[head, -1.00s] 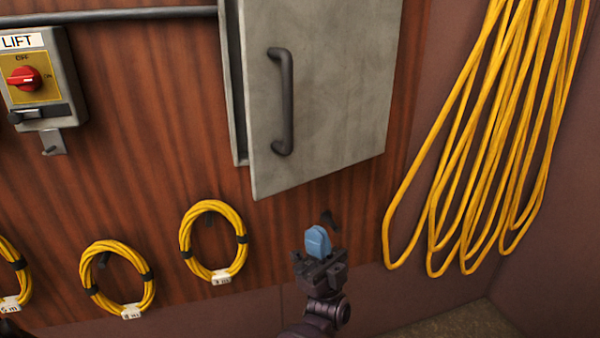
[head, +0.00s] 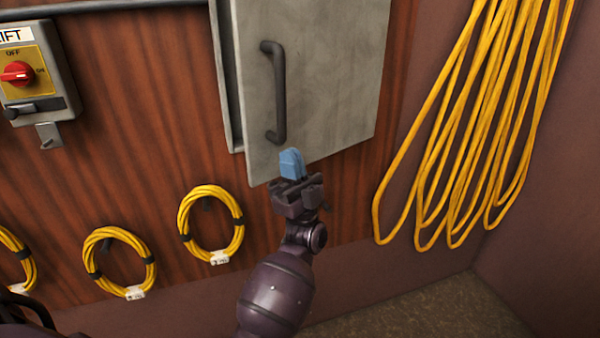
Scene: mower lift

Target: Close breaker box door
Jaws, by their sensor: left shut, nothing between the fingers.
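The grey metal breaker box door (head: 330,70) is in the upper middle of the head view. It stands slightly ajar, its left edge a little out from the box (head: 226,85), whose side shows as a narrow strip at left. A dark vertical handle (head: 278,95) is on the door's left part. My left gripper (head: 291,164) is shut and empty, with its blue fingertips together just below the handle, overlapping the door's lower edge in the view. I cannot tell whether it touches the door. My right gripper is not in view.
A lift switch box (head: 38,75) with a red knob is at upper left. Coiled yellow cables (head: 212,222) hang on the wooden wall at lower left. Long yellow cable loops (head: 470,130) hang right of the door. A side wall (head: 545,200) closes off the right.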

